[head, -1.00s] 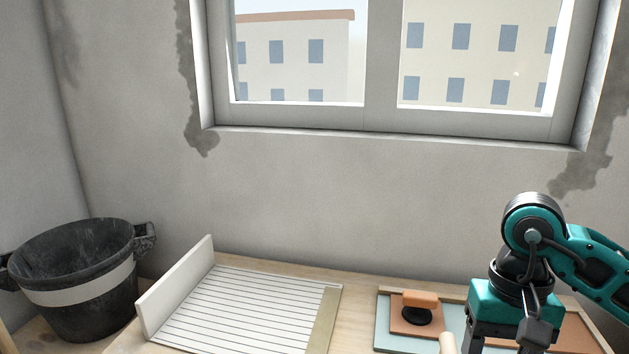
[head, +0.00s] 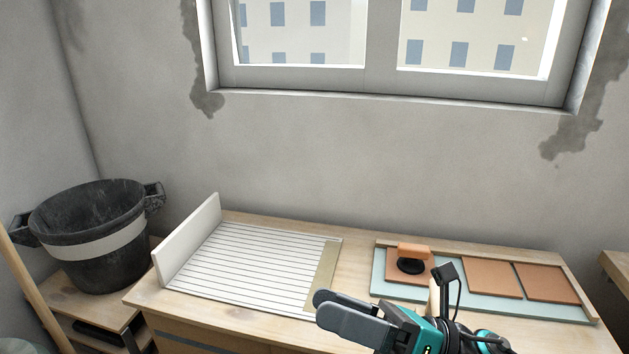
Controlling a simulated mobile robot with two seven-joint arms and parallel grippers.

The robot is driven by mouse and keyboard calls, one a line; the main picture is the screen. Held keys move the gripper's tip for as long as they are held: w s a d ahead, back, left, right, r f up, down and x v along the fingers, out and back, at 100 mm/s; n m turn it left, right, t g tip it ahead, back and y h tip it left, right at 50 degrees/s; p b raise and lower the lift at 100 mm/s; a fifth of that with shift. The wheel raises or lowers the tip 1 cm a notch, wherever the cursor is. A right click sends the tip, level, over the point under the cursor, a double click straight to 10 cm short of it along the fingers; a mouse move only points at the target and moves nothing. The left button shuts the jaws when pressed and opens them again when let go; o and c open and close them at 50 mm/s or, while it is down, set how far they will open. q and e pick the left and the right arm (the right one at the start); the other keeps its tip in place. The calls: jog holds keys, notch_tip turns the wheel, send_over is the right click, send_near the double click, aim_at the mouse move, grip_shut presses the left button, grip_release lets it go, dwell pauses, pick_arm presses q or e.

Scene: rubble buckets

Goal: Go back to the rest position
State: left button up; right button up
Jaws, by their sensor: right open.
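My right gripper (head: 345,315) shows at the bottom of the head view, right of centre. Its dark grey fingers point left over the front edge of the workbench, near the front right corner of a white ribbed board. The jaws are open, and I see nothing between them. The teal wrist and part of the arm reach down out of the picture. My left gripper is not in view.
A black bucket (head: 95,268) with a pale band stands on a low wooden stand at left. The white ribbed board (head: 250,264) lies on the workbench (head: 140,295). A pale green tray (head: 560,312) holds orange tiles (head: 492,277) and an orange-handled tool (head: 413,252).

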jog(key=w+d+f+m+t+h, duration=0.2)
jog(key=d+f+m+t+h, duration=0.35)
jog(key=m, duration=0.75)
jog(key=w+d+f+m+t+h, duration=0.3)
jog(key=f+m+t+h, duration=0.4)
jog(key=m, duration=0.7)
jog(key=s+d+f+m+g+h, duration=0.2)
jog(key=s+d+f+m+h, duration=0.1)
jog(key=s+f+m, duration=0.2)
jog(key=s+d+f+m+g+h, duration=0.3)
jog(key=s+f+m, duration=0.3)
jog(key=f+m, duration=0.4)
notch_tip(320, 180, down, 2)
jog(key=shift+d+f+h+p, duration=0.2)
jog(key=shift+h+p, duration=0.1)
jog(key=shift+h, duration=0.15)
jog(key=shift+g, duration=0.25)
